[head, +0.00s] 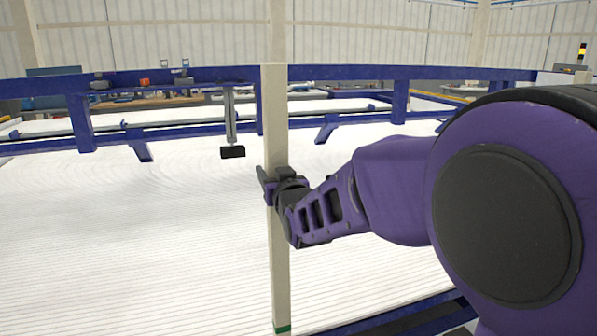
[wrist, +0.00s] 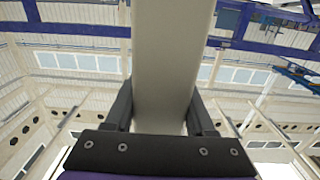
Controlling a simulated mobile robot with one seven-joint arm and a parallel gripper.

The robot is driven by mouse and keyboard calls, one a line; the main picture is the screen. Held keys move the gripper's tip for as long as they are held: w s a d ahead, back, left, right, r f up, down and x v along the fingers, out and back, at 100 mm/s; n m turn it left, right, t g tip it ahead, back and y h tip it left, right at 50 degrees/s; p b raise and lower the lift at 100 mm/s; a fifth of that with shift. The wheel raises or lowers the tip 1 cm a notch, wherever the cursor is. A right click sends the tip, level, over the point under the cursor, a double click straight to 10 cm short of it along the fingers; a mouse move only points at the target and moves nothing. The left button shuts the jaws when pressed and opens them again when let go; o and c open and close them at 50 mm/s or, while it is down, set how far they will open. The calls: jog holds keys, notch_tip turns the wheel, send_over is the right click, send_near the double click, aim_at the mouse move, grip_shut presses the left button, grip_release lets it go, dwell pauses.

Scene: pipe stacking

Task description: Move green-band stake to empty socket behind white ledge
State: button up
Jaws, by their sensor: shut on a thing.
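The green-band stake (head: 273,120) is a tall cream post, standing about upright in the middle of the head view. Its green band (head: 283,329) shows at its lower end, at the bottom edge of the picture. My gripper (head: 268,186) is shut on the stake around its middle. In the wrist view the stake (wrist: 168,60) rises between the two dark fingers of my gripper (wrist: 162,108). The white ledge (head: 120,220) seems to be the broad ribbed white surface behind the stake. I cannot make out an empty socket.
A blue rail (head: 440,73) with blue posts (head: 82,123) runs across the back of the white surface. A grey rod with a black end (head: 232,152) hangs from it, left of the stake. Small items (head: 145,82) show beyond the rail.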

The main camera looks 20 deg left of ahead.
aim_at(271, 70)
grip_shut()
jog(key=shift+r, duration=0.15)
jog(key=shift+r, duration=0.3)
jog(key=shift+r+p, duration=1.95)
jog(key=shift+r, duration=2.2)
jog(key=shift+r+p, duration=2.9)
jog(key=shift+r, duration=3.1)
